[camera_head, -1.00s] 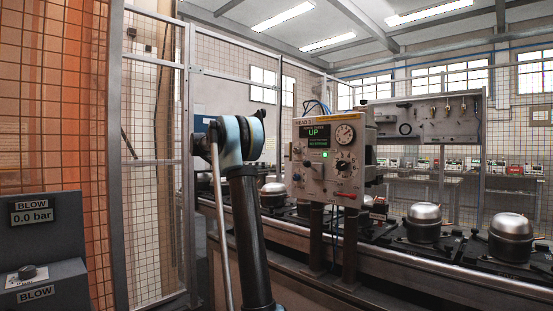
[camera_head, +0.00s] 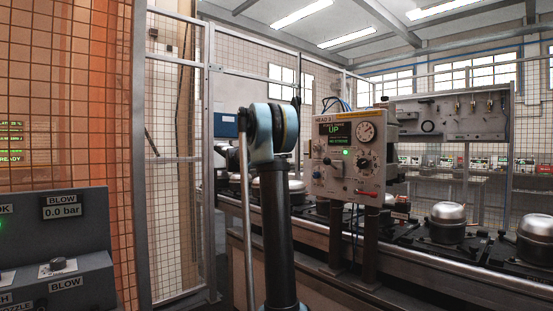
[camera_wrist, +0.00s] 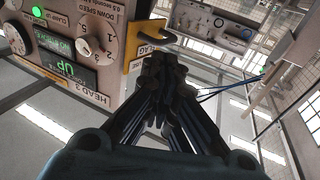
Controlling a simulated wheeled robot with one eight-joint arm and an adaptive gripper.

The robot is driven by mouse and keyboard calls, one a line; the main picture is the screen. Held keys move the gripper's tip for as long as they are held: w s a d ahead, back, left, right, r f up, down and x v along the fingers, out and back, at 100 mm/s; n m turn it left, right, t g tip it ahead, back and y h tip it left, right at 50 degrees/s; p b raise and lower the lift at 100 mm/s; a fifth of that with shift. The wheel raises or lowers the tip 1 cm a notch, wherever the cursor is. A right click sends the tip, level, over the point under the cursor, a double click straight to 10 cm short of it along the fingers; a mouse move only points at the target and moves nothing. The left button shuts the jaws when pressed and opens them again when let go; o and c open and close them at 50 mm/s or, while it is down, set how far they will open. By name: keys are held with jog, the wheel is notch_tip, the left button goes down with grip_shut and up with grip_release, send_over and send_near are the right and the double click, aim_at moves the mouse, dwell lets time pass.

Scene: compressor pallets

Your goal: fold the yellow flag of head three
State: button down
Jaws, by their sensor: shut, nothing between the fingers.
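The head three panel (camera_head: 342,160) is a beige box with a green "UP" display, a dial, knobs and a red handle. In the wrist view the panel (camera_wrist: 105,25) appears upside down. The yellow flag (camera_wrist: 134,62) is a plate with "FLAG" lettering at the panel's edge, with a metal ring or hook (camera_wrist: 140,37) beside it. My gripper (camera_wrist: 165,62) is shut and empty, its dark fingertips close beside the flag. Whether they touch it I cannot tell. In the head view my arm stands left of the panel and the gripper cannot be made out.
A conveyor (camera_head: 400,265) runs behind and right of the panel, carrying several silver compressors (camera_head: 447,222). Mesh fencing (camera_head: 178,180) stands at the left. A grey BLOW box (camera_head: 62,250) reading 0.0 bar is at lower left. Blue cables (camera_wrist: 225,88) pass near the gripper.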

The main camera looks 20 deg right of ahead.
jog(key=shift+w+d+r, duration=0.15)
jog(key=shift+d, duration=1.3)
jog(key=shift+w+d+r, duration=0.1)
jog(key=shift+d+r, duration=0.05)
jog(key=shift+d, duration=1.3)
